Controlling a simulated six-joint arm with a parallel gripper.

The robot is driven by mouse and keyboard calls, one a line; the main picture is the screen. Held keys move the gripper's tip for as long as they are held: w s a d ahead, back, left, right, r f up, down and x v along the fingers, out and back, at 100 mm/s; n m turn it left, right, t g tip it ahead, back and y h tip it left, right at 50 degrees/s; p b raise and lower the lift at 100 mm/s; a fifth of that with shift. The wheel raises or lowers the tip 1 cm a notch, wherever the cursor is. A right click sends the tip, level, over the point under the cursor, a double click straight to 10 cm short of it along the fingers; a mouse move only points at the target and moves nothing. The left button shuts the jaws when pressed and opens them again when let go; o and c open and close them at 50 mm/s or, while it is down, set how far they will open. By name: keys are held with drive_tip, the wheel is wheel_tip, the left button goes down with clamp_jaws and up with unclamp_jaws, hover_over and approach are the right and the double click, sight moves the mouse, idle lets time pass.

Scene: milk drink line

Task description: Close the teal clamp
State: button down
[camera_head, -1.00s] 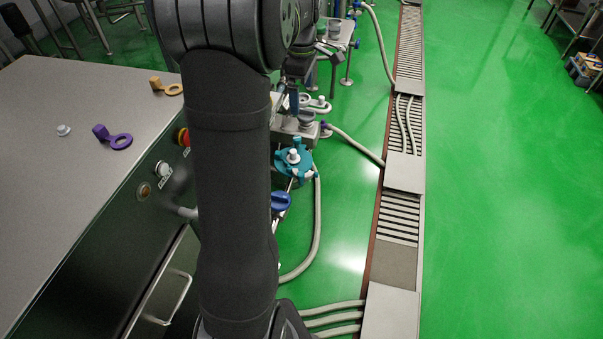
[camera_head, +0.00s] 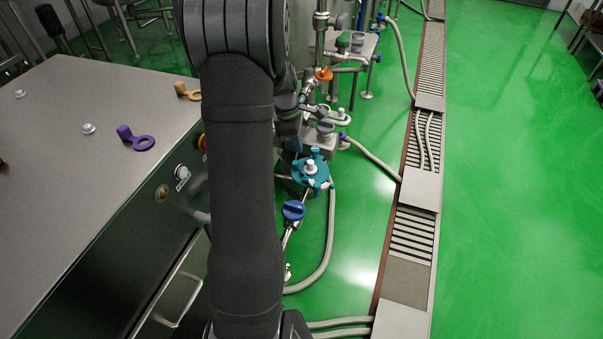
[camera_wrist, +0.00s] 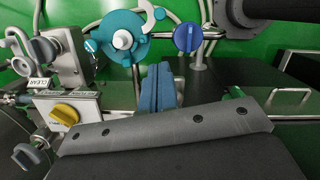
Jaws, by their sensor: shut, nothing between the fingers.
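The teal clamp (camera_head: 311,172) sits around a fitting with a white knob in its middle, just right of my arm in the head view. In the wrist view the teal clamp (camera_wrist: 123,38) is at the top, left of centre, with a curved teal and white piece sticking out at its upper right. I cannot tell for sure how far it is open. My gripper (camera_wrist: 159,68) shows as blue fingers, shut and empty. In the picture its tips lie below and right of the clamp, with no clear contact. In the head view my arm hides most of the gripper.
A blue valve handle (camera_wrist: 187,38) is right of the clamp. A grey box with a yellow knob (camera_wrist: 64,114) is at lower left. A hose (camera_head: 329,240) runs below the clamp. The metal table (camera_head: 60,200) stands left; green floor at right is open.

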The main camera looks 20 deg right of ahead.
sight(318, 186)
drive_tip(key=a+f+n, duration=0.2)
drive_tip(key=a+f, duration=0.2)
drive_tip(key=f, duration=0.3)
drive_tip(key=s+d+f, duration=0.2)
drive_tip(key=d+f, duration=0.4)
drive_tip(key=f, duration=0.3)
drive_tip(key=shift+s+h, duration=0.25)
drive_tip(key=shift+h, duration=0.05)
